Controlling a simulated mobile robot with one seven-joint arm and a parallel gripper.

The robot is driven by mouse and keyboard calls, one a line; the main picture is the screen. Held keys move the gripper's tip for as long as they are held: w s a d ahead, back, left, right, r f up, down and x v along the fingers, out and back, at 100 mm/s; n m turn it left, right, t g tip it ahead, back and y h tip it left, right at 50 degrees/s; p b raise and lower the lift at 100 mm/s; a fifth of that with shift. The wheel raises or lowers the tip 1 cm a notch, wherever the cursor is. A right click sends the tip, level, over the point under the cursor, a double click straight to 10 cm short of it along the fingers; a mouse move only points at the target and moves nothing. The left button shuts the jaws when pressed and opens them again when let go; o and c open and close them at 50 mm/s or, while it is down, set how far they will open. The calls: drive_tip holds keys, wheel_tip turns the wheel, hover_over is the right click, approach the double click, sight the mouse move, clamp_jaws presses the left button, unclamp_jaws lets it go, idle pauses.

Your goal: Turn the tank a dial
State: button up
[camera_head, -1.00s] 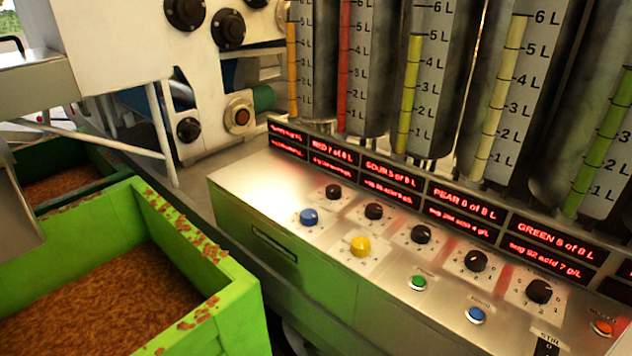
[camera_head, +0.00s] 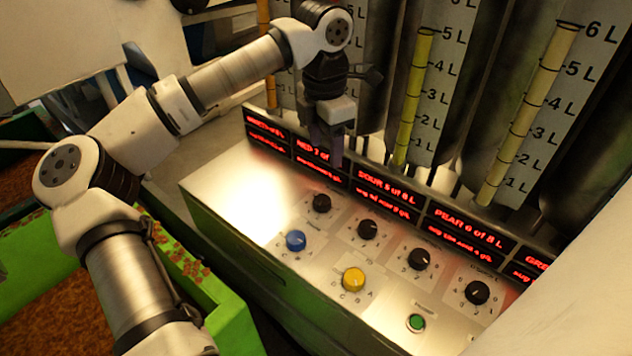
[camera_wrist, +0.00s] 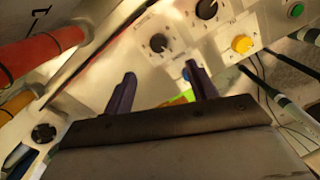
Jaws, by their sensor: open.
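A row of black dials runs along the sloped metal panel. The leftmost black dial (camera_head: 321,203) is nearest my gripper; its label is too small to read, so I cannot confirm it is tank A's. It also appears to be the black dial (camera_wrist: 157,43) beyond the fingers in the wrist view, with its pointer and scale showing. My gripper (camera_head: 327,148) hangs fingers-down above and behind this dial, in front of the red displays. In the wrist view my gripper (camera_wrist: 160,84) has its two dark fingers apart, with nothing between them. It is not touching the dial.
A blue knob (camera_head: 295,240) and a yellow knob (camera_head: 353,279) sit in front of the black dials. A green button (camera_head: 416,322) is farther right. Upright tanks with level tubes (camera_head: 413,95) stand behind the displays (camera_head: 386,194). A green crate (camera_head: 235,318) is at lower left.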

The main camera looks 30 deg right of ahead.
sight(322, 199)
wheel_tip(322, 199, down, 14)
drive_tip(key=p, duration=0.3)
drive_tip(key=shift+w+a, duration=0.1)
drive_tip(key=shift+w, duration=0.05)
drive_tip(key=shift+c, duration=0.5)
drive_tip(key=c, duration=0.9)
